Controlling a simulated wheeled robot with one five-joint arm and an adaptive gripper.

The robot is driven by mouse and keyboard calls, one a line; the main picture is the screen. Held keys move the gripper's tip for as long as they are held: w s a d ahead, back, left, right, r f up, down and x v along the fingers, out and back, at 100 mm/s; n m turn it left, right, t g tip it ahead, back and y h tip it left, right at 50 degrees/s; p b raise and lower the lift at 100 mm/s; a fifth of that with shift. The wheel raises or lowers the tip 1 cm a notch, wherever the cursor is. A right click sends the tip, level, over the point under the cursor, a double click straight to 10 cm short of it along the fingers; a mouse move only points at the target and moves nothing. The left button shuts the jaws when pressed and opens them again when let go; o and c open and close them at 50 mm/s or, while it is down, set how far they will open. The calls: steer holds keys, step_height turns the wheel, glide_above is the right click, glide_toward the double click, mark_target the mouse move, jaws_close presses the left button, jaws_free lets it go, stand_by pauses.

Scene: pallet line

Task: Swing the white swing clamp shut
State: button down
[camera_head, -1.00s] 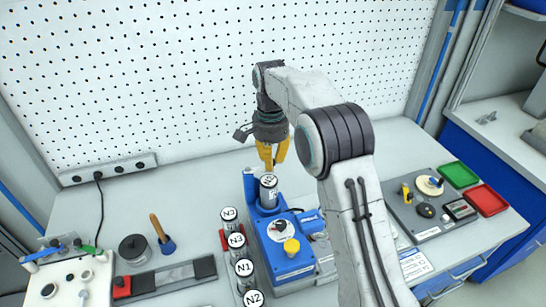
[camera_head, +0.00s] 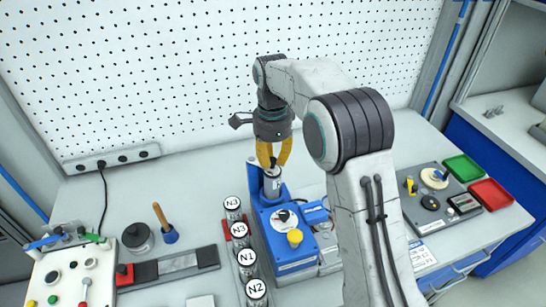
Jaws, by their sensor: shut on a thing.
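My gripper (camera_head: 272,162) has its yellow fingers closed around the top of a silver canister (camera_head: 272,184). The canister stands upright in the blue fixture (camera_head: 292,264), by its tall back post. The fingers hide the canister's top. A white board (camera_head: 42,295) at the lower left carries a blue-handled part (camera_head: 44,243), a green-handled part (camera_head: 96,238) and a small white lever-like part (camera_head: 85,288). This white part may be the white swing clamp, but it is too small to tell. My gripper is far from it, up and to the right.
Canisters marked N3 (camera_head: 232,205), N1 (camera_head: 246,258) and N2 (camera_head: 256,290) stand in a row left of the fixture. A wooden-handled tool (camera_head: 164,225) and a dark round pot (camera_head: 137,236) stand farther left. Green (camera_head: 462,168) and red (camera_head: 490,194) trays lie at right.

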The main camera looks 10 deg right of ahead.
steer(key=shift+s+f, duration=0.15)
steer(key=shift+f, duration=0.05)
steer(key=c, duration=1)
jaws_free()
steer(key=shift+r, duration=0.1)
steer(key=shift+c, duration=0.2)
steer(key=shift+r, duration=0.1)
step_height(320, 180, up, 12)
